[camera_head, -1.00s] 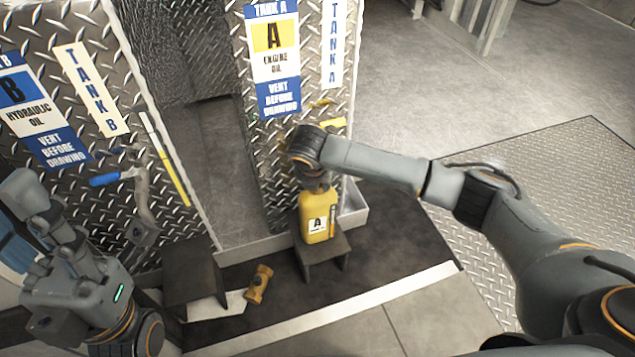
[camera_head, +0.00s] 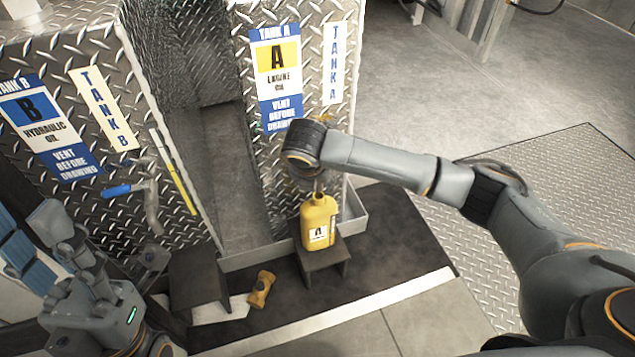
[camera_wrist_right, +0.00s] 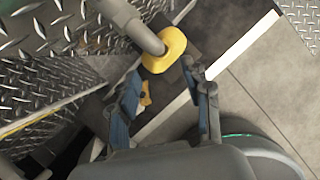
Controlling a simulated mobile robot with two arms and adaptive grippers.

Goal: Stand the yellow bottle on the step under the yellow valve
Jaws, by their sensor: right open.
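The yellow bottle (camera_head: 319,224), with an A label, stands upright on a dark step (camera_head: 326,258) below the Tank A panel. In the right wrist view, the yellow bottle (camera_wrist_right: 165,52) shows beyond the fingertips, with a grey pipe end over it. My right gripper (camera_wrist_right: 163,88) is open, its blue fingers apart and empty. In the head view my right wrist hides most of the yellow valve; only a small yellow part (camera_head: 326,119) shows. My left gripper (camera_head: 80,268) is at the lower left, apart from the bottle; its jaw state is unclear.
A second dark step (camera_head: 198,280) stands to the left under Tank B, near a blue-handled valve (camera_head: 122,190). A yellow-brown object (camera_head: 262,289) lies on the floor mat between the steps. A metal trough edge (camera_head: 355,212) runs behind the bottle.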

